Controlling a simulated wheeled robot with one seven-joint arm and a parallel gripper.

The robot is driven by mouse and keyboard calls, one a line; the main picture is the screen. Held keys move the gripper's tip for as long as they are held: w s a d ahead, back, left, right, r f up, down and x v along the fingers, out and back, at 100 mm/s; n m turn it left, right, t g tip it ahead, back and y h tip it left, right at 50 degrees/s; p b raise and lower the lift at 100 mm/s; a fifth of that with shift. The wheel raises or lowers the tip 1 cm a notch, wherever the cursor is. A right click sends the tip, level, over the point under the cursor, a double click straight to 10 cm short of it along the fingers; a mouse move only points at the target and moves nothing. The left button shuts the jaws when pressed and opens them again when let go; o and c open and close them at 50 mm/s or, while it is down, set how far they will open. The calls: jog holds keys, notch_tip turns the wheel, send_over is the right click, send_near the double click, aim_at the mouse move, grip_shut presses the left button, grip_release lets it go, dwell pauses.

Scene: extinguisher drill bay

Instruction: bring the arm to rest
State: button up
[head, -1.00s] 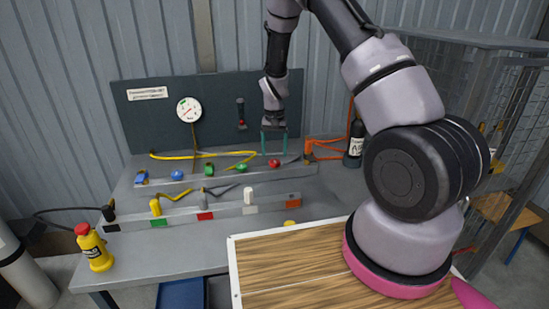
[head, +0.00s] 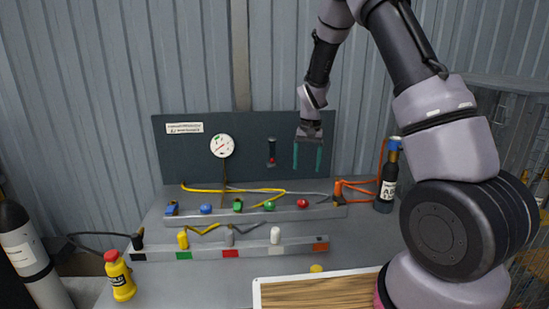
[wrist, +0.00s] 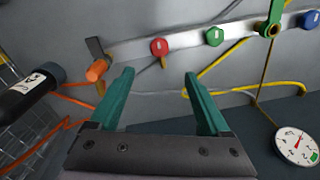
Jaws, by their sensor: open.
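My gripper (head: 308,157) hangs with its fingers pointing down in the head view, in front of the dark back panel (head: 180,158) and above the rear of the grey bench (head: 207,282). Its two teal fingers are apart. In the wrist view my gripper (wrist: 160,95) is open, with nothing between the fingers. The arm is raised and bent, reaching over the bench from the right.
A rail with coloured knobs (head: 303,203) and a front rail (head: 203,252) with several handles cross the bench. A yellow bottle (head: 121,280) stands at the left front, a dark cylinder (head: 387,188) at the right rear. A gauge (head: 221,146) is on the panel.

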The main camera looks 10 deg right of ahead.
jog(key=s+d+r+t+y, duration=0.1)
jog(key=s+d+r+t, duration=0.1)
jog(key=s+r, duration=0.65)
jog(key=s+d+r+t+y, duration=0.1)
jog(key=s+r, duration=0.2)
jog(key=r, duration=1)
jog(key=s+d+r+t, duration=0.1)
jog(key=s+r, duration=0.3)
jog(key=s, duration=0.5)
jog(key=s+d+r+t, duration=0.1)
jog(key=s+r, duration=0.3)
jog(key=s, duration=0.4)
jog(key=shift+s+m+t, duration=0.4)
jog(key=shift+t, duration=0.5)
jog(key=shift+d, duration=0.1)
